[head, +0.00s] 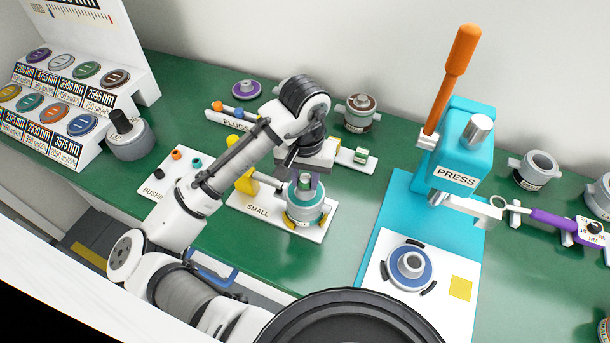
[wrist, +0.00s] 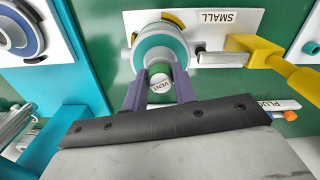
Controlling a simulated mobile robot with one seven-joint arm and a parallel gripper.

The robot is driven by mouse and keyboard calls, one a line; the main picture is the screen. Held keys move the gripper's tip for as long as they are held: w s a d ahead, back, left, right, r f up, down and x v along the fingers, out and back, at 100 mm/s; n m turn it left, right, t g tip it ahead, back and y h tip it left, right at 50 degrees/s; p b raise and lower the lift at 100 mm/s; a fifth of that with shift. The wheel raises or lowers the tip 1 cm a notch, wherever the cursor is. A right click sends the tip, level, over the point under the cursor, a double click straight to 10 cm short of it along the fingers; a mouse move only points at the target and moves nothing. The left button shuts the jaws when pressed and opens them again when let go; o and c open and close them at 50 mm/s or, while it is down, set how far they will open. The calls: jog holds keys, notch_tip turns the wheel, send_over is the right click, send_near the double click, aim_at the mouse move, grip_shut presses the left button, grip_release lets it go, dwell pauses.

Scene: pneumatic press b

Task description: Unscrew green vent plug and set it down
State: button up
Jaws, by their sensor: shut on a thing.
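The vent plug shows in the wrist view as a small round face marked VENT (wrist: 160,83), between my two purple fingers. My gripper (wrist: 160,72) is shut on this plug. In the head view my gripper (head: 305,178) points down over the teal housing (head: 304,213), and the fingers largely hide the plug. The housing sits in the white SMALL fixture (head: 258,210) and also shows in the wrist view (wrist: 153,43). I cannot tell whether the plug is still threaded into the housing.
A yellow-handled clamp (head: 243,178) stands left of the housing. The PLUGS tray (head: 228,119) lies behind my arm, and the BUSHINGS board (head: 172,172) is at left. A blue press (head: 462,150) with an orange lever stands at right. Green bench (head: 335,245) is bare between fixture and press.

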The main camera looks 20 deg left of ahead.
jog(key=shift+n, duration=0.9)
jog(key=shift+n, duration=0.8)
jog(key=shift+n, duration=0.9)
